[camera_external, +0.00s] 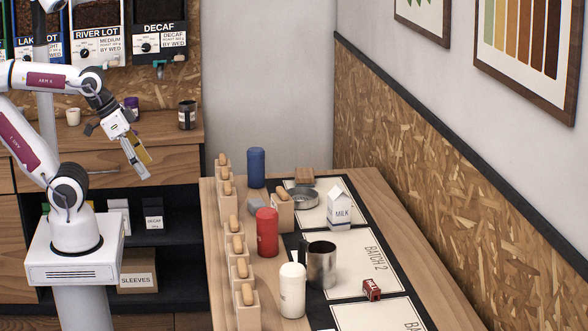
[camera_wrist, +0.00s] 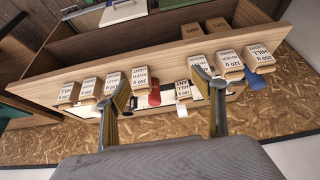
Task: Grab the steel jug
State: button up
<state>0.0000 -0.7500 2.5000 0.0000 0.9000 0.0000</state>
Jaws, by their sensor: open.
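The steel jug (camera_external: 320,266) stands upright on the wooden table in the external view, with a dark handle on its left side. It stands just behind and right of a white canister (camera_external: 292,290). My gripper (camera_external: 142,163) is at the left, in the air short of the table and well away from the jug. In the wrist view my gripper (camera_wrist: 162,82) shows two spread fingers with nothing held between them. I cannot clearly make out the jug in the wrist view.
A red canister (camera_external: 267,232), a blue canister (camera_external: 256,168), a milk carton (camera_external: 340,210) and a small red box (camera_external: 371,289) share the table. A wood-chip wall (camera_external: 450,160) bounds the right.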

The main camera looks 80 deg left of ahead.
jog(key=w+a+r+m+t+y, duration=0.1)
jog(key=w+r+t, duration=0.35)
jog(key=w, duration=1.05)
jog(key=w+a+r+m+t, duration=0.15)
jog(key=w+r, duration=0.55)
jog(key=w, duration=0.8)
jog(key=w+d+m+t+h, duration=0.2)
jog(key=w+d, duration=0.2)
jog(key=w, duration=0.4)
jog(key=w+d+f+m+g+h, duration=0.2)
jog(key=w+d+f+m+h, duration=0.45)
jog(key=d, duration=0.45)
jog(key=d+f+m+g+h, duration=0.1)
jog(key=d+f+g, duration=0.1)
jog(key=d+f, duration=0.1)
jog(key=s+d+f+m+g+h, duration=0.1)
jog(key=d+f+g+h, duration=0.1)
jog(key=f, duration=0.3)
jog(key=s+d+f+g+h, duration=0.1)
jog(key=d+f+g+h, duration=0.1)
jog(key=d+f, duration=0.2)
jog(key=shift+f+m+g, duration=0.4)
jog(key=shift+s+d+f, duration=0.15)
jog(key=shift+f, duration=0.05)
